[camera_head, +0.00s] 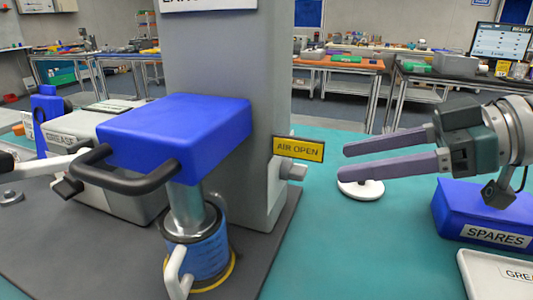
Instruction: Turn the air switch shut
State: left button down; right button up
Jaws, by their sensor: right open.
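The air switch (292,172) is a small grey knob on the right side of the grey machine column. A yellow label (299,149) reading "AIR OPEN" sits just above it. My right gripper (344,161) comes in from the right with its two purple-grey fingers apart and empty. Its fingertips point left at the switch and label, with a gap between.
The blue machine head (178,132) with its black handle (125,185) stands left of the switch. A white disc (361,189) lies under my right fingers. A blue SPARES bin (460,222) stands right, by a white tray (480,280). The teal tabletop front centre is clear.

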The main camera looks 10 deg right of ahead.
aim_at(300, 169)
jog(key=x, duration=0.5)
jog(key=shift+w+a+f, duration=0.15)
jog(key=shift+a, duration=0.05)
grip_shut()
dwell(0.3)
